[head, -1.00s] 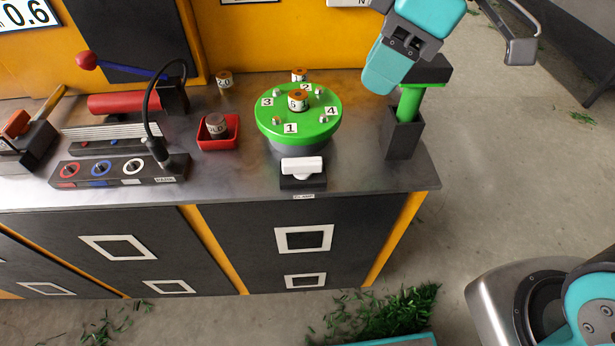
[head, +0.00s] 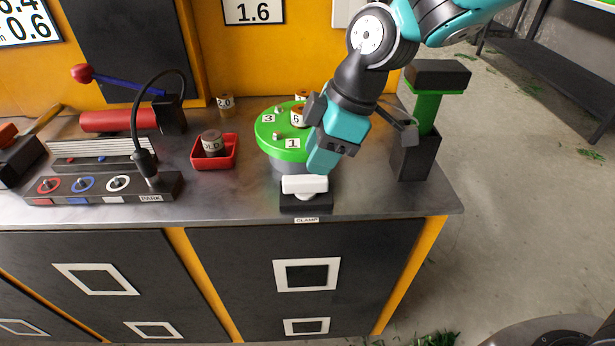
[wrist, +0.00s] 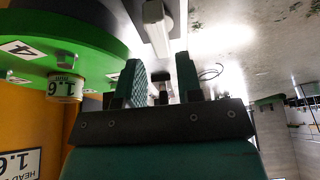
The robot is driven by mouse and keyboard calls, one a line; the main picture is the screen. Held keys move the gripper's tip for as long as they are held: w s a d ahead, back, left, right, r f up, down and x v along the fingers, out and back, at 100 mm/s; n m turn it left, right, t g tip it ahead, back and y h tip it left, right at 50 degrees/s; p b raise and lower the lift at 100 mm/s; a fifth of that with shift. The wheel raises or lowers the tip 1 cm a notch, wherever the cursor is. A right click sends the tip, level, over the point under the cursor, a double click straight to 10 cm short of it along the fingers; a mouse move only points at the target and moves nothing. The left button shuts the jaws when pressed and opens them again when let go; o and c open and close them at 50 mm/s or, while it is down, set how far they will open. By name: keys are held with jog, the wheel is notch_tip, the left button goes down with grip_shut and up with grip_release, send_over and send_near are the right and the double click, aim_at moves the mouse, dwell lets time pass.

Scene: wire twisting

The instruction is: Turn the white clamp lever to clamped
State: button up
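The white clamp lever (head: 304,185) lies crosswise on its dark block (head: 306,205) at the bench's front edge, above a CLAMP label (head: 307,220). In the wrist view the white lever (wrist: 157,28) shows beyond the fingertips, near the gap between them. My gripper (head: 324,162) points down just behind and slightly right of the lever in the head view. The wrist view shows my gripper (wrist: 161,72) with its two fingers apart and nothing between them. I cannot tell whether a finger touches the lever.
The green numbered turntable (head: 268,135) stands right behind the lever, partly hidden by my arm. A green post in a dark holder (head: 414,155) stands to the right. A red tray (head: 230,160) and a button panel (head: 60,192) lie to the left.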

aim_at(306, 178)
jog(key=x, duration=0.5)
grip_shut()
